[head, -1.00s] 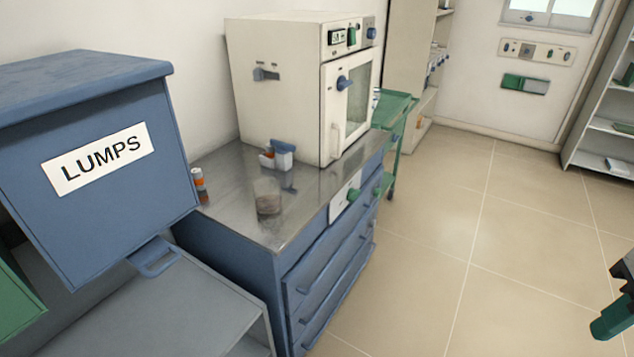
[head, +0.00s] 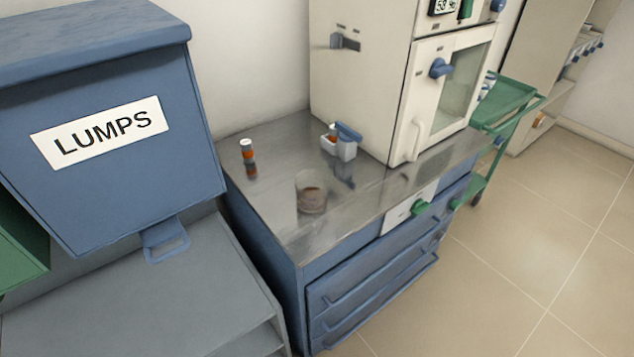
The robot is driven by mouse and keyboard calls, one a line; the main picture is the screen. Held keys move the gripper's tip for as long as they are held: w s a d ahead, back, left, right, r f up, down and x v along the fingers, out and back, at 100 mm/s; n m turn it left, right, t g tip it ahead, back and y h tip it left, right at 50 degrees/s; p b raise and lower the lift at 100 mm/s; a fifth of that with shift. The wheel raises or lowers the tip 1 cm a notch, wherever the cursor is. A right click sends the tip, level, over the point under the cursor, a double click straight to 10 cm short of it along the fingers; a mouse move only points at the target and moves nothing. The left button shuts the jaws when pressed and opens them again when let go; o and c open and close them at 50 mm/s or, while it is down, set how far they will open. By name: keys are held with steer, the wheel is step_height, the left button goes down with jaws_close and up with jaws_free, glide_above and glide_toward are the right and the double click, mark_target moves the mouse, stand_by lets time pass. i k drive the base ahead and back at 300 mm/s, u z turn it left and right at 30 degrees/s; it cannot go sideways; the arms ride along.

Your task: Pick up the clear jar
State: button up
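The clear jar (head: 311,192) stands upright on the steel top of the blue drawer cabinet, near its front left part. It looks see-through, with something brownish in its lower part. My gripper does not show in the head view now.
A small orange bottle with a white cap (head: 247,150) stands behind and left of the jar. A small white box (head: 340,143) with a blue item stands by the cream furnace (head: 370,90). The blue LUMPS bin (head: 110,150) is at left. Floor (head: 530,250) at right is clear.

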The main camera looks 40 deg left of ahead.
mark_target(311, 185)
steer(key=u, duration=0.6)
steer(key=i, duration=0.85)
steer(key=u, duration=0.85)
